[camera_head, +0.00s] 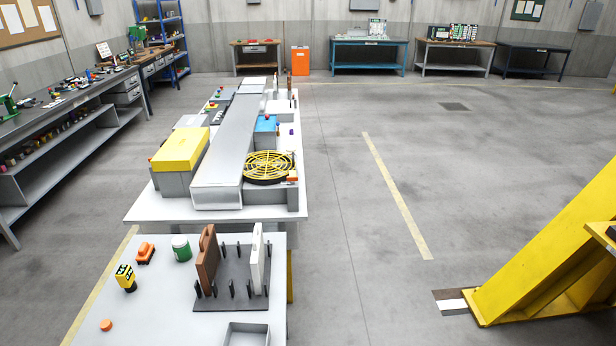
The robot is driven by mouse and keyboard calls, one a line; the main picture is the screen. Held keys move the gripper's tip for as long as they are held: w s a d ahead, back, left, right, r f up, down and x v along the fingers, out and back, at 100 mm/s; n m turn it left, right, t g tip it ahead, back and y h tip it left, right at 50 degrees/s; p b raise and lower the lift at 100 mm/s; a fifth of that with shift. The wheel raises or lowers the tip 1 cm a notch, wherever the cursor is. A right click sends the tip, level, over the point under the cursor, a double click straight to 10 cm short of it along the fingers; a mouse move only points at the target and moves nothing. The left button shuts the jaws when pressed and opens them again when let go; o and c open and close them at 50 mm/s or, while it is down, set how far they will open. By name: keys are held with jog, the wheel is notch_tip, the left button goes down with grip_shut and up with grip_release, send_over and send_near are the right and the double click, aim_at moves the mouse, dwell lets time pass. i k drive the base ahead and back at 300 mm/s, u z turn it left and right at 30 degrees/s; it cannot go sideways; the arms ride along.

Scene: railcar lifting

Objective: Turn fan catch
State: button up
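A round fan with a yellow guard (269,165) lies on top of the equipment on the long white table (160,210), near its front right corner. A small orange-red part (292,178) sits at the fan's right edge. It may be the fan catch, but it is too small to tell its shape or how it is turned. My gripper does not show in this view.
A nearer table (150,315) holds a dark rack (232,285) with upright brown and white plates, a green can (181,248) and small orange and yellow items. A yellow steel frame (560,250) stands at right.

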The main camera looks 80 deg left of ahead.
aim_at(291, 180)
jog(key=i, duration=1.5)
jog(key=u, duration=0.1)
jog(key=k, duration=0.15)
jog(key=u, duration=3.2)
